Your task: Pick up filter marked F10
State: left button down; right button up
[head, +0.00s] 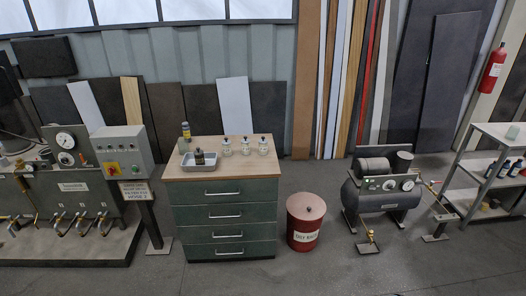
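Three small pale, dark-topped pieces stand in a row on the wooden top of the drawer cabinet (220,172): a left one (227,148), a middle one (245,147) and a right one (263,146). They may be filters, but their markings are too small to read, so I cannot tell which is F10. A dark piece (199,158) stands in a shallow grey tray (187,167) at the front left of the same top. Neither of my grippers is in view.
A dark container (185,131) stands behind the tray. A control box (123,153) on a signed post is left of the cabinet, beside a gauge bench (70,187). A red bin (305,228) stands right, then a compressor (380,198) and shelf (498,135). The front floor is clear.

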aim_at(245, 145)
jog(key=u, duration=0.35)
jog(key=i+l+u, duration=0.6)
jog(key=l+u, duration=0.2)
